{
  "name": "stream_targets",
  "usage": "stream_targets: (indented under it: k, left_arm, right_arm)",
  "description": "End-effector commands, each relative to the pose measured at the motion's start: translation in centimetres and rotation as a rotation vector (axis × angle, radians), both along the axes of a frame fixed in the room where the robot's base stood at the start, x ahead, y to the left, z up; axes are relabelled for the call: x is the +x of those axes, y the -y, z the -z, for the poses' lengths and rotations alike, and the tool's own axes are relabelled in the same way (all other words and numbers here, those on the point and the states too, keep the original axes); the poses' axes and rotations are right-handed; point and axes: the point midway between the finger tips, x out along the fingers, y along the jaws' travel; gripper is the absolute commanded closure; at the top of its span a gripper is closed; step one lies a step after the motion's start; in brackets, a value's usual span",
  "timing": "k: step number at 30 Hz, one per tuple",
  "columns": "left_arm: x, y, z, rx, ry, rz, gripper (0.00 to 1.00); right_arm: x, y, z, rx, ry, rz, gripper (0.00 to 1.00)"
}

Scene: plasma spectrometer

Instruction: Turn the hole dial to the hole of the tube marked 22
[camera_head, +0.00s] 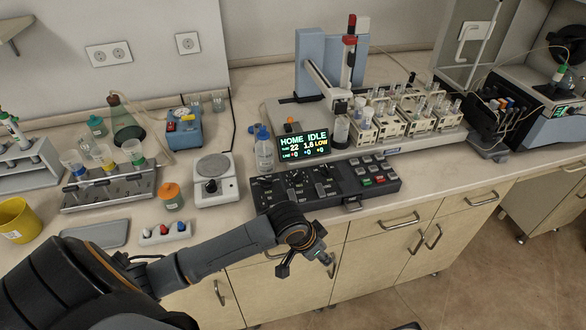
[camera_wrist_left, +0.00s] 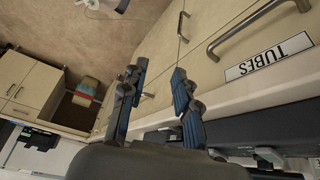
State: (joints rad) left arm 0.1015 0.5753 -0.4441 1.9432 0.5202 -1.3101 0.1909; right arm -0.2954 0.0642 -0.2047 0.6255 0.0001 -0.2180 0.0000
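The black control panel (camera_head: 345,198) lies along the front of the worktop. It carries small knobs and levers on its left half and coloured buttons at right; which knob is the hole dial is too small to tell. The display (camera_head: 303,146) behind it reads HOME IDLE, 22, 1.8 LOW. Racks of tubes (camera_head: 420,120) stand behind and to the right; their marks cannot be read. My left gripper (camera_head: 328,262) is in front of the counter edge, below the panel and apart from it. In the left wrist view its fingers (camera_wrist_left: 160,75) are apart with nothing between. My right gripper is not seen.
A clear bottle (camera_head: 264,152) stands close behind the panel's left end. A small scale (camera_head: 214,180) and an orange-capped jar (camera_head: 172,197) are to its left. Drawer handles (camera_head: 398,221) stick out below the counter. A label reading TUBES (camera_wrist_left: 268,58) shows in the wrist view.

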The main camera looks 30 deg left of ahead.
Motion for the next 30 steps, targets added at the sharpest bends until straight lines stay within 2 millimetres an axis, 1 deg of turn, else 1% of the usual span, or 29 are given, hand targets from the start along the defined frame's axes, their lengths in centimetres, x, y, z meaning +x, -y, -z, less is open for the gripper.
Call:
stream_targets:
  k: [1,3,5,8,11,14,15,18,21,24,26,28,30]
  left_arm:
    - [0.8,-0.5,-1.9,0.015,0.008,0.017,0.70]
    - [1.5,-1.2,-3.6,0.026,0.005,0.030,0.70]
    - [2.3,-2.0,-4.9,0.036,0.002,0.030,0.70]
    - [3.9,-4.1,-7.0,0.053,-0.004,0.013,0.70]
    - [5.6,-6.9,-9.5,0.069,-0.011,-0.029,0.70]
    - [7.1,-10.4,-12.6,0.079,-0.020,-0.096,0.70]
    - [7.6,-12.0,-14.0,0.080,-0.023,-0.131,0.70]
    - [8.3,-15.3,-17.1,0.070,-0.029,-0.216,0.70]
    - [8.5,-17.5,-19.2,0.055,-0.034,-0.276,0.70]
    - [8.6,-18.5,-20.1,0.044,-0.037,-0.306,0.70]
    - [8.7,-18.6,-20.0,0.040,-0.040,-0.313,0.70]
    - [9.0,-18.6,-19.4,0.038,-0.041,-0.315,0.70]
    - [9.3,-18.5,-18.4,0.040,-0.042,-0.314,0.70]
  right_arm:
    - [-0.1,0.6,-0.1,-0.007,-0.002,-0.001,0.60]
    - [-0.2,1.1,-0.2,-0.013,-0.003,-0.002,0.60]
    - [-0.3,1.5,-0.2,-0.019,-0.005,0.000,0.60]
    - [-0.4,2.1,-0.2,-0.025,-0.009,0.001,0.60]
    - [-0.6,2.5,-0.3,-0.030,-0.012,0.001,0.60]
    - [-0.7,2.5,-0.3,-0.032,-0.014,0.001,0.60]
    - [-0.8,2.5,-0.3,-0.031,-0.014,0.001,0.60]
    - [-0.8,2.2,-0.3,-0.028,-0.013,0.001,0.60]
    - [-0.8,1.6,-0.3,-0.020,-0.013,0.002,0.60]
    - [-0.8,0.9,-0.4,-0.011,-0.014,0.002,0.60]
    - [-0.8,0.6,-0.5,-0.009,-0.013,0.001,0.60]
    - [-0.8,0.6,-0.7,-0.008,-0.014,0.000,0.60]
    - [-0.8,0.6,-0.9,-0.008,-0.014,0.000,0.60]
